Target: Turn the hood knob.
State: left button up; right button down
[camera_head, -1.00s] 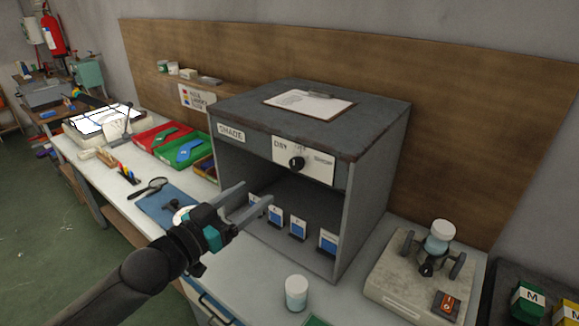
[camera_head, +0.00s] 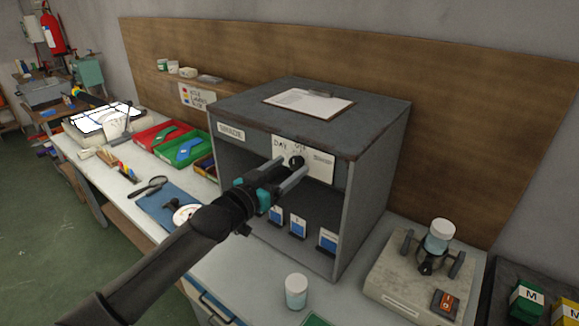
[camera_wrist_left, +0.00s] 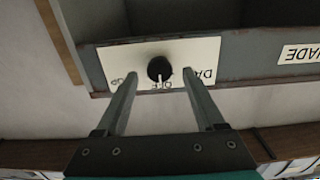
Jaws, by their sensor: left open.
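The hood (camera_head: 375,150) is a dark grey open-fronted box on the bench. Its front has a white label plate (camera_head: 320,168) with a black round knob (camera_head: 296,161). In the left wrist view the knob (camera_wrist_left: 160,69) shows upside down, its white pointer mark toward the middle word, which looks like OFF. My left gripper (camera_head: 291,169) is open in front of the plate. In the left wrist view its two fingers (camera_wrist_left: 160,82) stand either side of the knob, apart from it. Whether the fingertips reach the knob's depth is hard to tell. My right gripper is not in view.
A clipboard (camera_head: 308,101) lies on the hood. Blue-and-white cards (camera_head: 297,226) stand inside it. A white-lidded jar (camera_head: 296,291) stands on the bench in front. A stone-coloured base with a jar (camera_head: 440,236) is at right. Red and green trays (camera_head: 160,136) are at left.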

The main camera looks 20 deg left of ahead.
pick_arm(q)
jog(key=shift+w+d, duration=0.2)
jog(key=shift+w, duration=0.25)
jog(key=shift+c, duration=0.3)
grip_shut()
